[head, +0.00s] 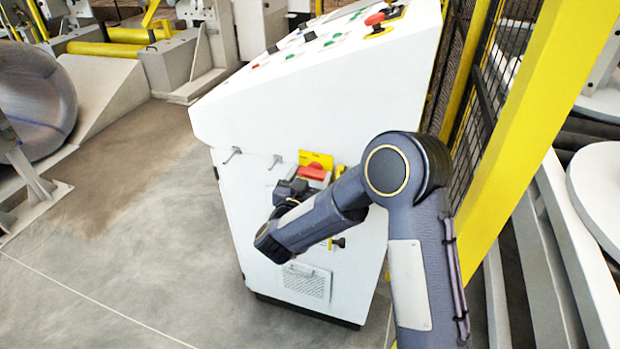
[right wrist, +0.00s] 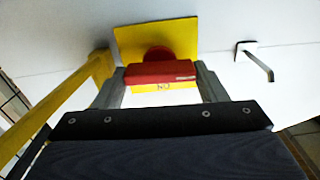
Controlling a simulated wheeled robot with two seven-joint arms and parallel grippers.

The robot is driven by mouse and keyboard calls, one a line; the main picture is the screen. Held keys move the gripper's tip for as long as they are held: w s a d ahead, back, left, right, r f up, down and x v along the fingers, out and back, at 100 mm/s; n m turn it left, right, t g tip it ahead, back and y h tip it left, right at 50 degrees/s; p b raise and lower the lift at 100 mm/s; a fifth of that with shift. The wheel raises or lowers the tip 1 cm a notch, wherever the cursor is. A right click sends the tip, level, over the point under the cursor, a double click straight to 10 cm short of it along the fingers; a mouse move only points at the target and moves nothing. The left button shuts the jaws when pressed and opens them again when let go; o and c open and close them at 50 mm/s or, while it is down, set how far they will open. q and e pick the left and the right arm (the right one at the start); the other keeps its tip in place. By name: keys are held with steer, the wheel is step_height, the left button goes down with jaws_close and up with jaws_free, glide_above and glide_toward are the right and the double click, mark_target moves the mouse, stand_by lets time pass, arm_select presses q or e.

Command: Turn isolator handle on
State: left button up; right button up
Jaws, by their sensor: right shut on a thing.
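The isolator handle is red and sits on a yellow plate on the side of the white control cabinet. In the head view the handle (head: 312,172) shows just above my right gripper, with the yellow plate (head: 318,158) behind it. In the right wrist view the red handle (right wrist: 160,72) lies level between my two fingers, in front of the yellow plate (right wrist: 132,42). My right gripper (right wrist: 160,80) is shut on the handle. In the head view my right gripper (head: 298,186) is partly hidden by my own arm. My left gripper is not in view.
The white cabinet (head: 300,110) has a sloped top panel with buttons and a red emergency stop (head: 375,19). Small latches (head: 232,155) stick out of its side. A yellow post (head: 535,120) and mesh fence stand close on the right.

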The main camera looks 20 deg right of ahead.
steer(key=shift+s+d+f+m+b, duration=0.1)
steer(key=shift+f+m+b, duration=0.05)
steer(key=shift+m+b, duration=4.7)
steer(key=shift+f+m+b, duration=0.15)
steer(key=shift+m+b, duration=3.8)
steer(key=shift+b, duration=1.7)
steer(key=o, duration=0.7)
steer(key=shift+r, duration=0.1)
steer(key=p+v, duration=0.1)
steer(key=v, duration=0.7)
